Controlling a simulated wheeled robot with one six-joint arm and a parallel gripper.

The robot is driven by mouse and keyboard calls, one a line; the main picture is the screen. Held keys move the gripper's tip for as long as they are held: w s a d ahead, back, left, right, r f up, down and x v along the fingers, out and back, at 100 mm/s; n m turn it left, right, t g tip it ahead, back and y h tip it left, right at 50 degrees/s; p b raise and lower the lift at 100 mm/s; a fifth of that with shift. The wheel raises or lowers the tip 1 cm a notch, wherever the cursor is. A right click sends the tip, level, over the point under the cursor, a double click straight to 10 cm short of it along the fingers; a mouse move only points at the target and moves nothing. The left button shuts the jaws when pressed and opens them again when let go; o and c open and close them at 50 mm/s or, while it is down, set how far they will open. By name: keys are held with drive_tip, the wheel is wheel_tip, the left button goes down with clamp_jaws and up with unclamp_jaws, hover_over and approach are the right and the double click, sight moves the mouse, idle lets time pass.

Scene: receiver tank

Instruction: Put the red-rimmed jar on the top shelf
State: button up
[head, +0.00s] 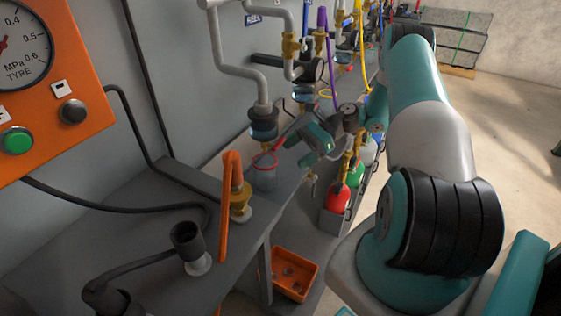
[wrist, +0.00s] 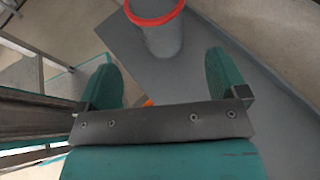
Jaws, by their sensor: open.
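The red-rimmed jar (head: 265,177) is a clear jar standing upright on the grey bench, below a pipe that ends in a dark fitting. In the wrist view the jar (wrist: 163,38) shows its red rim at the top edge, ahead of the fingers. My gripper (head: 284,143) is close beside the jar, on its right in the head view. In the wrist view my gripper (wrist: 163,76) has its two teal fingers wide apart, with nothing held between them. I cannot tell which surface is the top shelf.
An orange lever valve (head: 232,190) stands just left of the jar. A dark cup-like fitting (head: 188,238) is nearer on the bench. An orange bin (head: 293,273) sits below the bench edge. Red (head: 338,198) and green (head: 355,172) bottles stand in a rack at right. Pipes crowd the wall.

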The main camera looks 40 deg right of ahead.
drive_tip(key=shift+v, duration=1.8)
idle(0.6)
